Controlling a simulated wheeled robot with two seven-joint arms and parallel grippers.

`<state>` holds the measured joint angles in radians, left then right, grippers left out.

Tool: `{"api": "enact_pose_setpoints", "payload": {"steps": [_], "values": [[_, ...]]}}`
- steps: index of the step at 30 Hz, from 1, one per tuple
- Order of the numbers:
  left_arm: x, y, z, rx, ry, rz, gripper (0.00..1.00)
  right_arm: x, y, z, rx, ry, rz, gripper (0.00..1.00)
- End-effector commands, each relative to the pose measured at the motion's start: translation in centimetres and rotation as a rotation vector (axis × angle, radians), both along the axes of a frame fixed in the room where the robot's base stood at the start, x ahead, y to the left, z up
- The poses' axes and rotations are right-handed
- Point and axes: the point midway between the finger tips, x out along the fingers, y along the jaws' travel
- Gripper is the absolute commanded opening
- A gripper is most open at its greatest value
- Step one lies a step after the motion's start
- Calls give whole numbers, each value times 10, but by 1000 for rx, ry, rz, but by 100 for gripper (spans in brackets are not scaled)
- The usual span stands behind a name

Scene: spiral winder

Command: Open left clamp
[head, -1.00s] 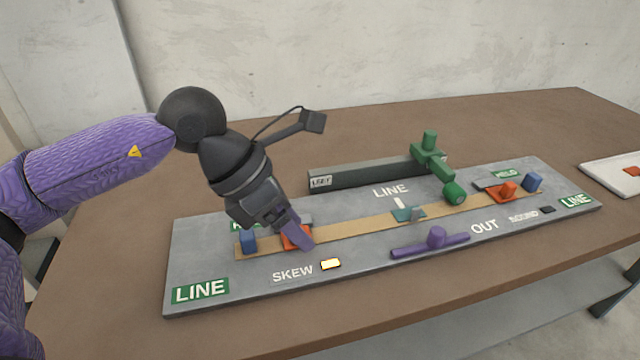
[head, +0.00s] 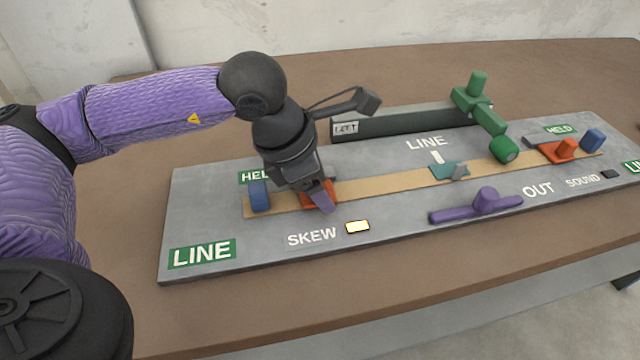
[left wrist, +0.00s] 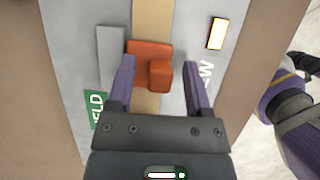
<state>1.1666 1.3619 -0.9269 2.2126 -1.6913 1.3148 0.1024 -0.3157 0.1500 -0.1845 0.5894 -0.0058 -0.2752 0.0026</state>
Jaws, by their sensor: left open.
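The left clamp is an orange plate with a raised block (left wrist: 158,72), lying across the tan strip near the left end of the grey board. It also shows in the head view (head: 319,194), partly hidden by my left gripper. My left gripper (head: 318,203) points down at it. In the left wrist view, the open purple fingers (left wrist: 158,88) stand on either side of the clamp's raised block, with a gap visible on the block's right side. Whether either finger touches the clamp, I cannot tell. My right gripper does not show.
A blue block (head: 259,196) stands left of the clamp. A lit yellow-white lamp (head: 357,227) sits by SKEW. A purple handle (head: 475,205), a green lever (head: 487,115) and the orange right clamp (head: 561,151) are farther right. Brown table (head: 120,215) surrounds the board.

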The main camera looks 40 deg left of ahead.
Motion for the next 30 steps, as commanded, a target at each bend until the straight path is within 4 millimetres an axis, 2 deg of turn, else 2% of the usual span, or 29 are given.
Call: {"api": "enact_pose_setpoints", "payload": {"steps": [3,12,23,30], "values": [[0,0,1,0,0,0,63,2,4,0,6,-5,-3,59],[0,0,1,-1,1,0,0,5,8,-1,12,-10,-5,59],[0,1,2,-16,14,0,0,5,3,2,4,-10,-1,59],[3,4,9,-108,92,2,0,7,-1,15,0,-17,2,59]]}}
